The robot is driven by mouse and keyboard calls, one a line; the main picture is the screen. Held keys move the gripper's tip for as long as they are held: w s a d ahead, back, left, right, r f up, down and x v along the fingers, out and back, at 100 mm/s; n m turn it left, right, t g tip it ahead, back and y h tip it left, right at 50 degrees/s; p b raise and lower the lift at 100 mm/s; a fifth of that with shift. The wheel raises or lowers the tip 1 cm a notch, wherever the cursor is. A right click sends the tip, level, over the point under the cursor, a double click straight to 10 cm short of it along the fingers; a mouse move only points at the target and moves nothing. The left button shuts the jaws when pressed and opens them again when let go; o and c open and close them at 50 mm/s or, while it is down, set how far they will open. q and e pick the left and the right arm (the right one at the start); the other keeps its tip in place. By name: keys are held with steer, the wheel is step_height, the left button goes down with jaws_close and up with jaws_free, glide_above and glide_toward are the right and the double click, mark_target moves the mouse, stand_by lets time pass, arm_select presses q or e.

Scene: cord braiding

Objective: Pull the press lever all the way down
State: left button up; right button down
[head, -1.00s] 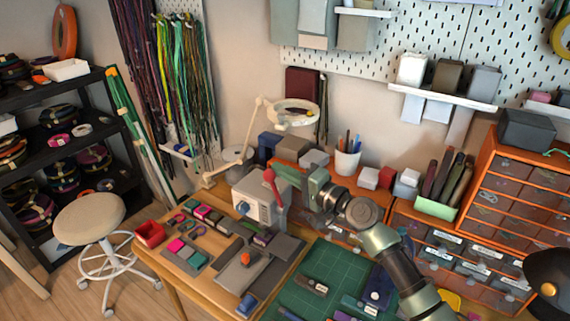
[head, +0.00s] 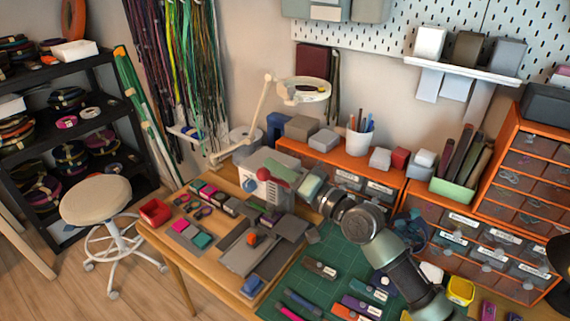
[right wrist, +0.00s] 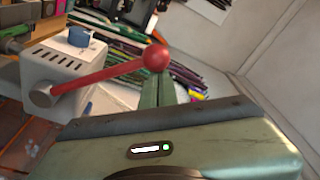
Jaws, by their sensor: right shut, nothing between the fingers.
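The press (head: 252,166) is a pale grey box on the wooden table, with a blue knob on its front. Its red lever (head: 279,179) ends in a red ball and slants from the pivot up to the left in the head view. In the right wrist view the lever (right wrist: 105,75) runs from a grey pivot on the press (right wrist: 50,72) to the red ball (right wrist: 156,58). My right gripper (head: 308,187) is shut and empty beside the lever. Its fingers (right wrist: 157,92) are close to the ball in the right wrist view; I cannot tell whether they touch. My left gripper is not in view.
A green cutting mat (head: 335,255) with several small tools lies in front of my right arm. A magnifier lamp (head: 302,90) stands behind the press. Orange drawers (head: 530,165) are at the right, a stool (head: 96,200) at the left.

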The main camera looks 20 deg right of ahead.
steer(key=s+a+f+n+b, duration=0.2)
steer(key=a+f+n+b, duration=0.1)
steer(key=f, duration=0.4)
steer(key=s+a+f+n+y+b, duration=0.1)
steer(key=s+a+f+n+b, duration=0.1)
steer(key=f+n+b, duration=0.3)
steer(key=shift+s+a+f+n+g+y+b, duration=0.3)
steer(key=shift+s+a+f+b, duration=0.15)
steer(key=shift+f+b, duration=0.7)
steer(key=shift+r, duration=0.15)
step_height(320, 180, up, 8)
steer(key=w+d+t+p, duration=0.1)
steer(key=p, duration=0.4)
steer(key=b+v, duration=0.2)
steer(key=v, duration=0.7)
steer(key=shift+s+d+b, duration=0.15)
steer(key=shift+d+b, duration=0.2)
steer(key=shift+b, duration=0.05)
